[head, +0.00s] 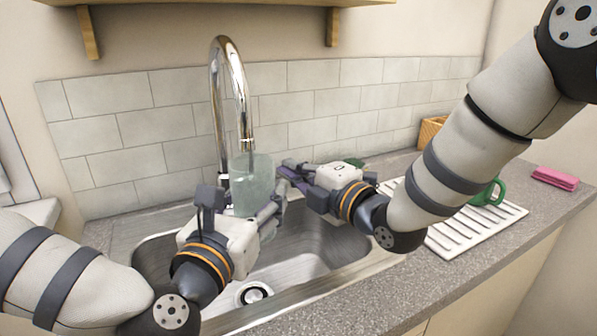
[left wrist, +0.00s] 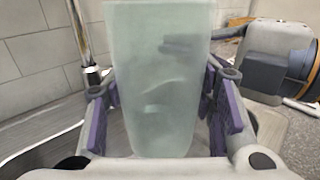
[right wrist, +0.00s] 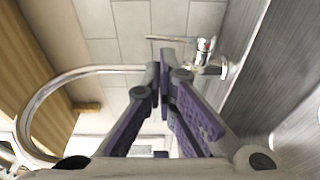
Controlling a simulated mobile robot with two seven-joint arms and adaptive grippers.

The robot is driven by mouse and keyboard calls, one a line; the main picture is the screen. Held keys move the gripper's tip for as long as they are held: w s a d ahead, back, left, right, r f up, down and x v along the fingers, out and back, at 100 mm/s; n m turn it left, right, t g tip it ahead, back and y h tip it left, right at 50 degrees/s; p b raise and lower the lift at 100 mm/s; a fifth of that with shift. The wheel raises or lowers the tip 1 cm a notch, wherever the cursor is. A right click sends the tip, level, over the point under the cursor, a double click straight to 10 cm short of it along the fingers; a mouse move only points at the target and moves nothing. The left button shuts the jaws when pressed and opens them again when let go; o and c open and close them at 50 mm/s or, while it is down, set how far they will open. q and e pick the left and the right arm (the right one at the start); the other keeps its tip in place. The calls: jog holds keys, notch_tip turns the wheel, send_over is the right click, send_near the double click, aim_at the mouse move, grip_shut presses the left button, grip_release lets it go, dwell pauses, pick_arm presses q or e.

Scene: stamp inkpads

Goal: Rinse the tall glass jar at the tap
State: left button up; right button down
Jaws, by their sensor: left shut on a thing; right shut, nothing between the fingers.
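The tall glass jar (head: 252,182), pale green and translucent, stands about upright over the sink with its top just below the spout of the chrome tap (head: 222,110). My left gripper (head: 243,205) is shut around the jar's sides; in the left wrist view the jar (left wrist: 160,50) fills the space between the fingers (left wrist: 160,110). My right gripper (head: 284,172) is shut and empty, just right of the jar. In the right wrist view its closed fingertips (right wrist: 165,75) point towards the tap's lever (right wrist: 172,38), apart from it as far as I can tell. No water stream is visible.
The steel sink (head: 318,245) with its drain (head: 253,293) lies below both grippers. A white ribbed drainer (head: 455,240) with a green mug (head: 490,192) stands right of it. A pink sponge (head: 555,178) lies further right. A wooden shelf (head: 200,3) hangs above.

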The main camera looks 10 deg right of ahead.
jog(key=shift+v, duration=0.85)
